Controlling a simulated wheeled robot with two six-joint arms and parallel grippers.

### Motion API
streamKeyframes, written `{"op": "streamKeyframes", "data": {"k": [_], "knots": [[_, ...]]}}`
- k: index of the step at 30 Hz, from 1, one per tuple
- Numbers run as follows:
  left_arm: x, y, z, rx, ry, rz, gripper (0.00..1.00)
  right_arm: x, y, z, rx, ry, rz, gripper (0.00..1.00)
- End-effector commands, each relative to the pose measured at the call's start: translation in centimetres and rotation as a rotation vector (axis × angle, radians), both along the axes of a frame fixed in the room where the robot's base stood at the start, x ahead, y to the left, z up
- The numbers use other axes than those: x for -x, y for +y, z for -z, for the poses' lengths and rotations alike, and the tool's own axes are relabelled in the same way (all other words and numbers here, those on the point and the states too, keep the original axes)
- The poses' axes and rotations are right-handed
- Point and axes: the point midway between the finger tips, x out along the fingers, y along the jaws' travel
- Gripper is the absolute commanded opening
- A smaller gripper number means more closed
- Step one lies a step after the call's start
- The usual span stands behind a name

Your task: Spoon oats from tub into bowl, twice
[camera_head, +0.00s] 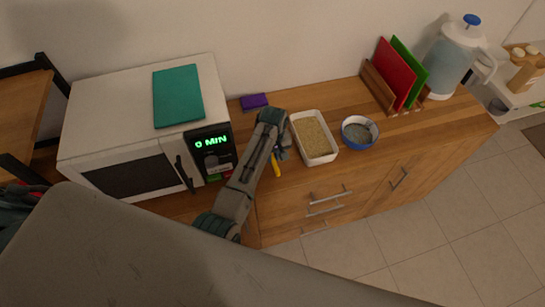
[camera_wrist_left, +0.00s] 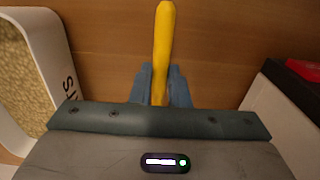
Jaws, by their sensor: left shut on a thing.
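The white tub (camera_head: 331,153) of tan oats (camera_head: 312,136) stands on the wooden counter, and its side shows at the left of the left wrist view (camera_wrist_left: 52,45). A blue bowl (camera_head: 357,146) with a greyish inside stands just right of the tub; I cannot tell what is in it. My left gripper (camera_head: 277,151) is left of the tub, shut on a yellow handle (camera_head: 276,168), likely the spoon's. In the left wrist view the handle (camera_wrist_left: 164,40) sits between the fingers (camera_wrist_left: 161,85). The spoon's bowl end is hidden. My right gripper is not in view.
A white microwave (camera_head: 120,105) with a teal board (camera_head: 178,96) on top stands left of my arm. A purple block (camera_head: 254,101) lies behind. A rack with red (camera_head: 394,72) and green boards and a water jug (camera_head: 453,60) stand at the back right. Counter right of the bowl is clear.

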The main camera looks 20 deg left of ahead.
Motion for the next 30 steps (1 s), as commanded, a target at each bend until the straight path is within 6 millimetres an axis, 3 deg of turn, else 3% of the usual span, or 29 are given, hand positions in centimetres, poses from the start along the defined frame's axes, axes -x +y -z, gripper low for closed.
{"op": "streamKeyframes", "data": {"k": [9,15,30], "knots": [[-0.1,-0.1,-5.8,0.002,-0.006,0.000,0.00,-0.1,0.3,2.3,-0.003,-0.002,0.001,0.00],[0.0,0.0,-8.3,0.000,-0.001,-0.001,0.00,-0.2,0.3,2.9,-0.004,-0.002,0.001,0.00],[-0.4,-0.5,-9.0,0.012,0.015,-0.032,0.00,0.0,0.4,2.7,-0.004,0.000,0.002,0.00]]}}
